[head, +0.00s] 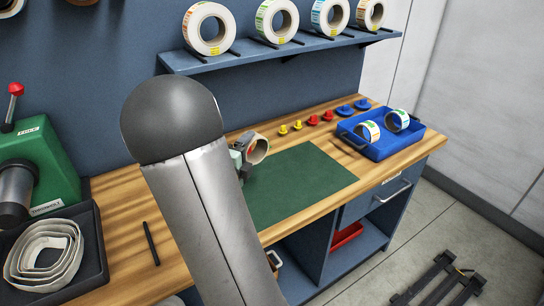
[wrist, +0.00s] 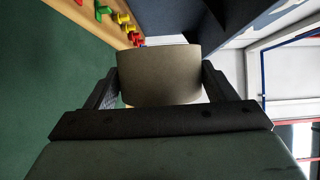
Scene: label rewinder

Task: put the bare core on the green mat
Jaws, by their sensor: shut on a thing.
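The bare core (wrist: 158,75) is a short tan cardboard tube with no label on it. In the wrist view my gripper (wrist: 160,85) is shut on it, one finger on each side. In the head view my gripper (head: 240,155) and the core (head: 258,150) show at the back left edge of the green mat (head: 305,178). My arm hides part of the mat and gripper in the head view. The mat also fills the left of the wrist view (wrist: 50,90). The core appears raised; I cannot tell its exact height above the surface.
A blue tray (head: 385,149) with labelled cores stands at the right. Red, yellow and blue plugs (head: 312,120) line the bench's back. Label rolls (head: 277,20) sit on the shelf (head: 280,53) above. A green machine (head: 40,165) and dark tray (head: 97,262) are left. The visible mat is clear.

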